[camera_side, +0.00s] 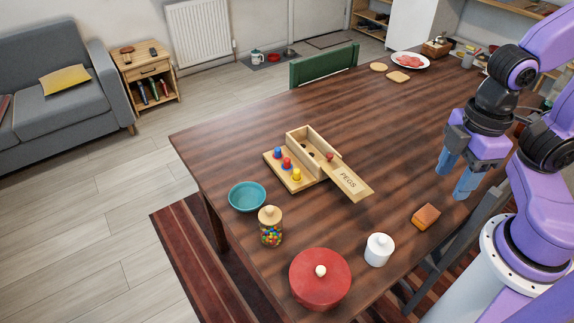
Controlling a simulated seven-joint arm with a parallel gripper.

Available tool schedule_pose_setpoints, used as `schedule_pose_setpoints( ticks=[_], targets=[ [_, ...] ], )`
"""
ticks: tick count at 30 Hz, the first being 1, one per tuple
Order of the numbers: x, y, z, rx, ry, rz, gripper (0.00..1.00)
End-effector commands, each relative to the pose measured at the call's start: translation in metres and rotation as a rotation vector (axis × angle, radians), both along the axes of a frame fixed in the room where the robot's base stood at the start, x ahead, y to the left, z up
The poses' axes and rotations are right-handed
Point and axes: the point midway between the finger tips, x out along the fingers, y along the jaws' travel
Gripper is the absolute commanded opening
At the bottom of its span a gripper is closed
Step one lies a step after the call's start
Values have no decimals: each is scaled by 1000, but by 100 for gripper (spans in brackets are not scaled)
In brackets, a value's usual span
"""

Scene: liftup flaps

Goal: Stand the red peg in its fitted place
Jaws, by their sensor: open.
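A light wooden box (301,165) stands on the table, and a flap marked PEGS (348,181) slopes out from its right side. A low wooden board at its left side bears a blue peg (278,153), a red piece (287,163) and a yellow peg (297,175). A second small red piece (330,157) shows at the box's right end, by the flap; I cannot tell which red piece is the loose peg, nor how this one is seated. My gripper (457,176) is open and empty, above the table's right side, well apart from the box.
A teal bowl (247,197), a candy jar (270,228), a red lidded pot (320,279), a white jar (379,249) and an orange-brown block (426,216) stand nearer the front. A plate (410,61) is at the far end. The table between box and gripper is clear.

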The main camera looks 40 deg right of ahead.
Motion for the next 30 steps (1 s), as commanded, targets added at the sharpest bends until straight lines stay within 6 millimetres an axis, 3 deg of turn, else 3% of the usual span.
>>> schedule_pose_setpoints(
  ticks=[5, 8, 19, 30],
  targets=[
    [12, 9, 2, -1, 2, -65, 52],
    [32, 23, 6, -2, 5, -181, 52],
    [149, 82, 10, -5, 17, -790, 52],
    [272, 106, -9, -5, 28, -1400, 52]
  ],
)
